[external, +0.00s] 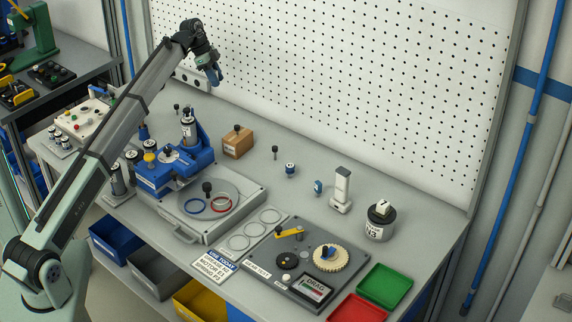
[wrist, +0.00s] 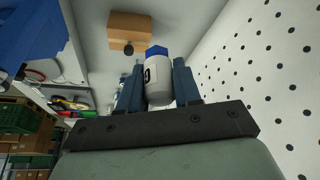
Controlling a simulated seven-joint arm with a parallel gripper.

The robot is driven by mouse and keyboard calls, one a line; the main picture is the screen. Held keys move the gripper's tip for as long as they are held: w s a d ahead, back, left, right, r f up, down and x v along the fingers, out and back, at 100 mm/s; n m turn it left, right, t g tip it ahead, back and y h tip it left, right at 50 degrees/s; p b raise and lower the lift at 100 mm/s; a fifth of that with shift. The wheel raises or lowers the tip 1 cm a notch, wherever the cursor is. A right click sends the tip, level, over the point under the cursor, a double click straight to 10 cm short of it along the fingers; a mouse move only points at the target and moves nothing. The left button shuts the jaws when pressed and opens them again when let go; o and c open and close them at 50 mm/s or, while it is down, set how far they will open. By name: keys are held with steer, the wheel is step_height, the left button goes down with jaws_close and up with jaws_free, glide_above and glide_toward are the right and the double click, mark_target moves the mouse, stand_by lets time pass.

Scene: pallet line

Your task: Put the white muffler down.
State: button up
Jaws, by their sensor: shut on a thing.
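My gripper (wrist: 158,85) shows in the wrist view with its two dark blue fingers shut on the white muffler (wrist: 159,82). The muffler is a white cylinder with a blue end and a dark mark on its side. In the external view my gripper (external: 215,75) hangs high above the back of the bench, in front of the pegboard. The muffler cannot be made out there. In the wrist view it appears clear of the bench.
A brown block (external: 237,143) stands below, beside a blue fixture (external: 160,178). The pegboard (external: 360,80) rises behind. Green (external: 384,284) and red (external: 357,309) trays sit at front right.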

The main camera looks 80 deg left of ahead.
steer(key=w+d+m+h, duration=0.1)
steer(key=w+d+m, duration=0.3)
steer(key=w+d, duration=1.6)
steer(key=m+g+h, duration=0.2)
steer(key=m+g, duration=0.1)
steer(key=m, duration=0.5)
glide_above(390, 294)
steer(key=a, duration=0.1)
steer(key=shift+s+a+f, duration=0.1)
steer(key=shift+f, duration=5.2)
steer(key=shift+s+a+f, duration=0.1)
steer(key=shift+f, duration=5.2)
steer(key=shift+f, duration=0.1)
